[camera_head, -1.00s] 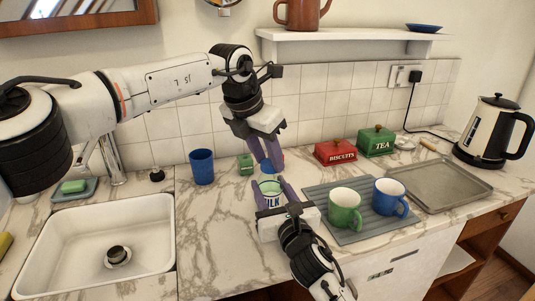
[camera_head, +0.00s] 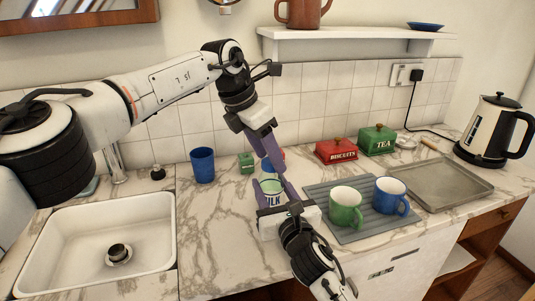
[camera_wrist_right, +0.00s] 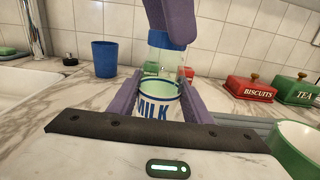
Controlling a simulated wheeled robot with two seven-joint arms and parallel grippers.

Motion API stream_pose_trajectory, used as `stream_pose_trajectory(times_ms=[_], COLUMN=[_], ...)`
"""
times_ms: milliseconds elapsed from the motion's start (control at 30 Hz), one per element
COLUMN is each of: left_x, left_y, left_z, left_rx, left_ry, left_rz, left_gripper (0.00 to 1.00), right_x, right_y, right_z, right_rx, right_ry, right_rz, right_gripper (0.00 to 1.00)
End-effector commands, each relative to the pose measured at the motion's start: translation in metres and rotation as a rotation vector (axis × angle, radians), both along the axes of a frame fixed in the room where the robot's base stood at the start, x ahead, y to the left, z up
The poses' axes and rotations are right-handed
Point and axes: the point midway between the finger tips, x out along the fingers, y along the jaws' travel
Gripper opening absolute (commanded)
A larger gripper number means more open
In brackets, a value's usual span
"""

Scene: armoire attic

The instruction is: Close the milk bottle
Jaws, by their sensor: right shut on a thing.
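The milk bottle (camera_wrist_right: 157,112) has a MILK label and a pale green-white surface inside. It stands upright on the counter between the fingers of my right gripper (camera_head: 272,194), which is shut on it. Clear glass shows above the label in the right wrist view. At its top is a blue lid (camera_wrist_right: 162,41), which appears in line with the bottle; I cannot tell if it is seated. My left gripper (camera_head: 271,158) comes down from above with its fingers at the lid, and partly hides it. I cannot tell whether its fingers grip the lid.
A green mug (camera_head: 345,209) and a blue mug (camera_head: 390,196) stand on a grey mat (camera_head: 340,233) right of the bottle. A blue cup (camera_head: 203,166) is at the left. Red (camera_head: 336,150) and green (camera_head: 377,140) tins stand behind. The sink (camera_head: 95,240) is at the left.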

Motion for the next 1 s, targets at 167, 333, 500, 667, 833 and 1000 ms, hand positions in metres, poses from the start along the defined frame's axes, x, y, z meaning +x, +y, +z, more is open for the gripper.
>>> stream_pose_trajectory(times_ms=[167,333,500,667,833,1000], left_x=[0.0,0.0,0.0,0.0,0.0,0.0], left_y=[0.0,-0.001,0.0,0.0,0.0,0.0], left_z=[0.004,0.026,0.043,0.044,0.044,0.044], left_rx=[0.001,-0.001,0.001,0.0,0.0,0.0], left_ry=[-0.001,-0.002,0.001,0.001,0.001,0.002], left_rz=[0.0,0.002,0.001,0.0,0.0,0.001], left_gripper=[0.54,0.54,0.54,0.54,0.62,0.76], right_x=[0.0,0.0,0.0,0.0,0.0,0.0], right_y=[0.0,0.0,0.0,0.0,0.0,0.0], right_z=[-0.001,-0.001,-0.002,-0.002,-0.001,-0.001], right_rx=[0.0,0.0,0.0,0.0,0.0,0.0], right_ry=[0.003,0.003,0.003,0.003,0.003,0.003], right_rz=[0.0,0.0,0.0,0.0,0.0,-0.001], right_gripper=[0.0,0.0,0.0,0.0,0.0,0.0])
